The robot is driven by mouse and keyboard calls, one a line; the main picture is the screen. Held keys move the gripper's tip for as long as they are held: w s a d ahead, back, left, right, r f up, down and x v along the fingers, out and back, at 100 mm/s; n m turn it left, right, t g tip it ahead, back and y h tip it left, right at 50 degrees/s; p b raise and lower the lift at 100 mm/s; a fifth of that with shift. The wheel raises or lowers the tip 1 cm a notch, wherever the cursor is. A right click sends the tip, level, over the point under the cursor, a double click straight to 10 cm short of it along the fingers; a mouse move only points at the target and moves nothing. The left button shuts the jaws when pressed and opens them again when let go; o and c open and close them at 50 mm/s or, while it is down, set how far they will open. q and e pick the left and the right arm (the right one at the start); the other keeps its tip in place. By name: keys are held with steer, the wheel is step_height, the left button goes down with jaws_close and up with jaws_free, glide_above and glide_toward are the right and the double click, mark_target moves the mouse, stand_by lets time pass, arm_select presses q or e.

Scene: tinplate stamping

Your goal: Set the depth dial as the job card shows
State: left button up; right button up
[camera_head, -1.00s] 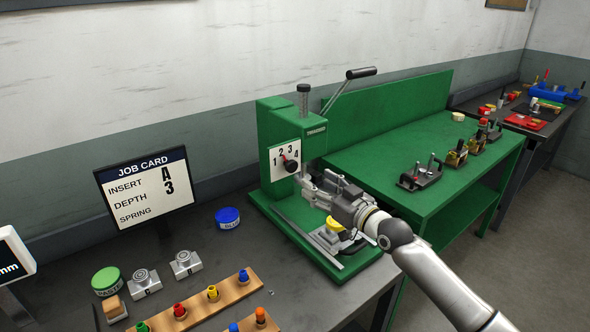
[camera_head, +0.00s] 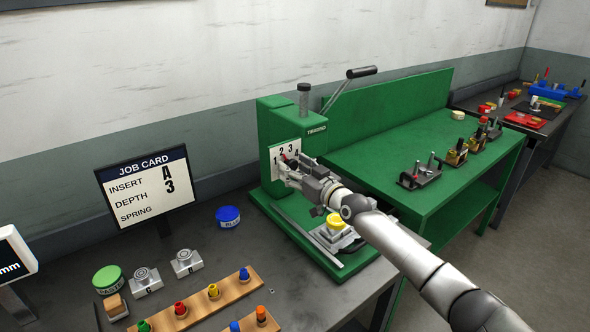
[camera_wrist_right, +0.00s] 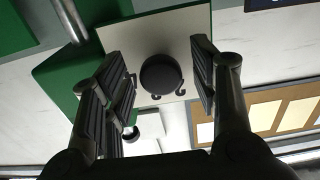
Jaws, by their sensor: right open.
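The job card (camera_head: 147,186) stands on the grey table and reads INSERT A, DEPTH 3, with nothing legible after SPRING. The depth dial's white plate (camera_head: 291,148) is on the front of the green press (camera_head: 272,116), with numbers 1 to 4. My right gripper (camera_head: 287,170) is at the plate and hides most of the knob. In the right wrist view the round black knob (camera_wrist_right: 161,74) lies between the open fingers, with a gap on either side. Where the pointer stands cannot be told now. My left gripper is not in view.
A yellow-topped part (camera_head: 335,221) sits on the press base below my right arm. A blue tin (camera_head: 228,216), a green tin (camera_head: 107,278) and a wooden rack (camera_head: 236,290) with coloured pegs are on the table. A green bench (camera_head: 420,150) is to the right.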

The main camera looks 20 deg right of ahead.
steer(key=c, duration=1)
steer(key=shift+m+b, duration=0.5)
steer(key=shift+m, duration=0.5)
steer(key=shift+a+m+b, duration=0.1)
steer(key=shift+m+b, duration=0.25)
steer(key=shift+m, duration=0.85)
steer(key=m, duration=0.4)
steer(key=shift+m, duration=0.3)
